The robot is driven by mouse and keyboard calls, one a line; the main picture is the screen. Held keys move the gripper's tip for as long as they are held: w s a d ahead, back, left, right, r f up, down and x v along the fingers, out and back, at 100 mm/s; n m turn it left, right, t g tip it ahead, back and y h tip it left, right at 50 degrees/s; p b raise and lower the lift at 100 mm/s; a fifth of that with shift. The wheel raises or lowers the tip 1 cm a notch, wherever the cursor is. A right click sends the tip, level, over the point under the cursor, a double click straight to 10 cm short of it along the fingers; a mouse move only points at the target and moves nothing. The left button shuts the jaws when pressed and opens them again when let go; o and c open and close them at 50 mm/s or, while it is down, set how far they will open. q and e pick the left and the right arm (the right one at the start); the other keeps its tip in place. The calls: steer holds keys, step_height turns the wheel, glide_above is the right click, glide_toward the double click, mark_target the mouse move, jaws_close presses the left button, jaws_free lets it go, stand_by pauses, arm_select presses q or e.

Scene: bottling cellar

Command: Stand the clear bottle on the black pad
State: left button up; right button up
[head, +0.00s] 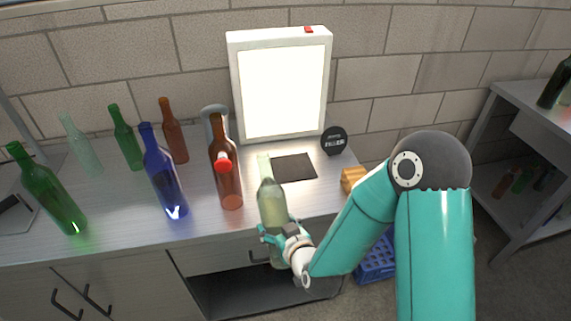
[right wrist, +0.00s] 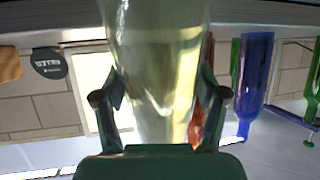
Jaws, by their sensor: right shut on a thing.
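The clear bottle (head: 272,202), with pale yellow-green contents, is held roughly upright, leaning slightly, in front of the counter's front edge in the head view. My right gripper (head: 283,238) is shut on its lower part. In the right wrist view the clear bottle (right wrist: 158,70) fills the space between the fingers of my right gripper (right wrist: 160,100). The black pad (head: 294,167) lies flat and bare on the counter, behind and a little right of the bottle, in front of a bright light panel. My left gripper is not in view.
Blue (head: 163,175), green and pale glass bottles stand farther left. The lit panel (head: 284,90), a round black sign (head: 334,141) and a wooden block (head: 352,178) flank the pad.

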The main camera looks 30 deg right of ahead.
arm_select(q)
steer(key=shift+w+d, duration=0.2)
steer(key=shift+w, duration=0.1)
arm_select(e)
steer(key=shift+w+a+r, duration=0.15)
steer(key=shift+w+r, duration=0.05)
steer(key=shift+w, duration=0.1)
